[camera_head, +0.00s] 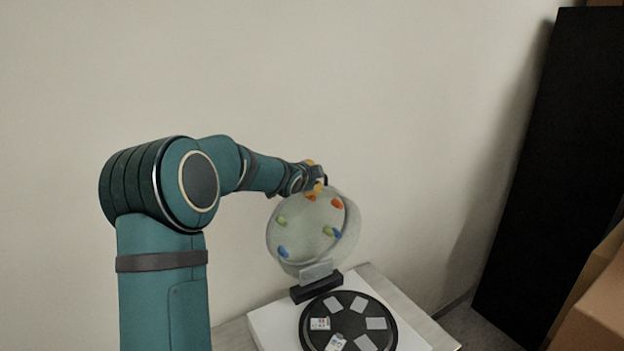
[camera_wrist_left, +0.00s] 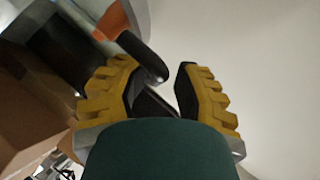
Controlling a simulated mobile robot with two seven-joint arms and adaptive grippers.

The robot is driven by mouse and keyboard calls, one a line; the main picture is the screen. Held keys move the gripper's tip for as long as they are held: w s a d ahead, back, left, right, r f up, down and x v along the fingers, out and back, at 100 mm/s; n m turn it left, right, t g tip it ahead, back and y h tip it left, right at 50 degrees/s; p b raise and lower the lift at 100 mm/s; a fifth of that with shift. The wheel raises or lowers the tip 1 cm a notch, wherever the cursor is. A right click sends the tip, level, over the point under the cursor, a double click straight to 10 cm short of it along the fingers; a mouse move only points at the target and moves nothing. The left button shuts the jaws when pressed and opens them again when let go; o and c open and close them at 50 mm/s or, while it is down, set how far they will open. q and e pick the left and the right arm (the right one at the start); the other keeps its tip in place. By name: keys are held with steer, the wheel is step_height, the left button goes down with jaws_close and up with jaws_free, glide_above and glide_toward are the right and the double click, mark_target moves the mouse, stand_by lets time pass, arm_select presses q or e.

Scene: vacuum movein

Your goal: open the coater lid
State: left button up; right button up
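The coater (camera_head: 306,316) has a round black turntable with several pale square pieces on it, set in a white base. Its clear round lid (camera_head: 304,238) stands raised and steeply tilted at the back, above a dark hinge block (camera_head: 316,287). Several coloured knobs dot the lid. My left gripper (camera_head: 317,180) is at the lid's top edge, partly overlapping it; contact cannot be told. In the left wrist view its yellow fingers (camera_wrist_left: 164,88) stand apart, with a dark rounded bar and an orange part beyond the left finger. My right gripper is out of view.
The coater stands on a pale table (camera_head: 392,292) close to a plain wall. A tall black panel (camera_head: 548,180) leans at the right. Brown boxes (camera_head: 594,310) are at the lower right. The space between the lid and the panel is clear.

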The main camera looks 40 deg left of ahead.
arm_select(q)
steer(key=shift+s+d+f, duration=0.15)
steer(key=shift+f, duration=0.2)
steer(key=v, duration=1.2)
steer(key=shift+r, duration=0.35)
